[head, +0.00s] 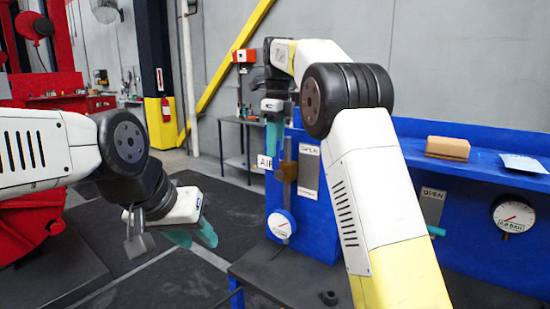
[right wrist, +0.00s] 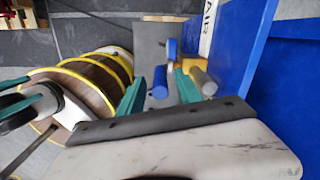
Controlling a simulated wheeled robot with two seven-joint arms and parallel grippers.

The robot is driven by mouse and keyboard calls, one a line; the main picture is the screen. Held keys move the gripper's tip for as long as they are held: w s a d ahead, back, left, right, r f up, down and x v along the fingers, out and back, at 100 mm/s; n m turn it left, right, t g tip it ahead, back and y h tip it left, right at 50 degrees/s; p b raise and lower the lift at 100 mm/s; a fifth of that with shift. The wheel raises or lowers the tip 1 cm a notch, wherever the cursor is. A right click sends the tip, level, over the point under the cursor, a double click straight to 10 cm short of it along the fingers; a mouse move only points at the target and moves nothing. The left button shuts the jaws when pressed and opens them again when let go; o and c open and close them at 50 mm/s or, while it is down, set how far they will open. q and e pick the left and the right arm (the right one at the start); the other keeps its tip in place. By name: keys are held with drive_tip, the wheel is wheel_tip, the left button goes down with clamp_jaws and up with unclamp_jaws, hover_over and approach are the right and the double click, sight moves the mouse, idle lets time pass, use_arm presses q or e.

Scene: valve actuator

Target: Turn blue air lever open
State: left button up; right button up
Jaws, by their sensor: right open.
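The blue air lever (right wrist: 160,82) shows in the right wrist view, with its rounded handle between the two teal fingers of my right gripper (right wrist: 160,92). The fingers are open, and I cannot tell whether either touches the handle. A brass valve body (right wrist: 190,62) and a grey pipe end (right wrist: 204,82) sit just right of the lever. In the head view my right gripper (head: 274,135) points down above the white AIR label (head: 265,162), and the lever cannot be made out. My left gripper (head: 194,234) hangs low, away from the panel, its finger gap unclear.
The blue panel (head: 310,215) carries an OPEN plate (head: 308,172) and a gauge (head: 282,225). A second gauge (head: 513,216) and a brown box (head: 448,147) are at right. The dark floor (head: 140,275) below my left gripper is clear. A striped spool (right wrist: 90,85) shows in the wrist view.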

drive_tip(key=shift+r, duration=1.25)
drive_tip(key=shift+d+r, duration=0.1)
drive_tip(key=shift+d, duration=0.1)
drive_tip(key=s+d+n+t+y, duration=0.2)
drive_tip(key=s+d+n+t, duration=0.1)
drive_tip(key=s+d+n, duration=1)
drive_tip(key=s+f+n+t, duration=0.1)
drive_tip(key=s+f+n, duration=0.4)
drive_tip(key=s, duration=0.4)
drive_tip(key=s+f+n+t, duration=0.1)
drive_tip(key=s+f+n, duration=0.3)
drive_tip(key=s, duration=0.5)
wheel_tip(320, 180, down, 3)
drive_tip(key=shift+d+r+n+t, duration=0.15)
drive_tip(key=shift+d+n+t, duration=0.2)
drive_tip(key=shift+n+t, duration=0.05)
